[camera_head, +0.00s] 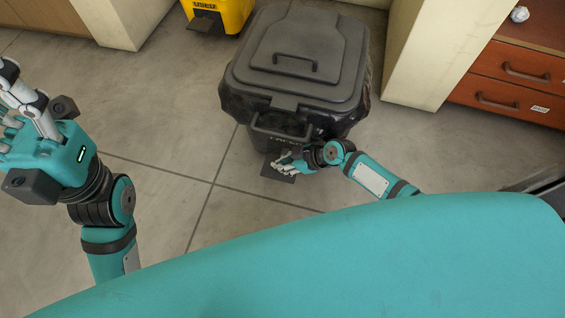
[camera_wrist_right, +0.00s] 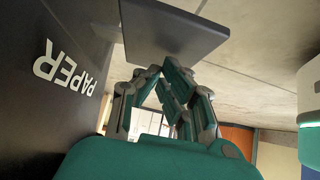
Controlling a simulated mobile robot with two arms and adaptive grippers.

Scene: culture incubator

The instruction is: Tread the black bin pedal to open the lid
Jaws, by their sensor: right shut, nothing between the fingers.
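The black bin (camera_head: 247,104) stands on the floor with its lid (camera_head: 308,52) down. Its pedal (camera_head: 271,170) is a flat dark plate sticking out at the foot of the bin's front. In the right wrist view the pedal (camera_wrist_right: 170,32) lies just beyond my fingers, next to the bin wall marked PAPER (camera_wrist_right: 66,68). My right gripper (camera_head: 284,161) is shut and empty at the pedal, covering part of it in the head view. I cannot tell whether it touches the plate. My left gripper (camera_head: 12,95) is raised at the far left, away from the bin; its fingers are partly cut off.
A yellow bin (camera_head: 232,12) stands behind at the top. A cream panel (camera_head: 435,55) and a reddish-brown drawer cabinet (camera_head: 515,75) are at the right. A black bag hangs out under the black bin's rim. The tiled floor (camera_head: 175,130) left of the bin is clear.

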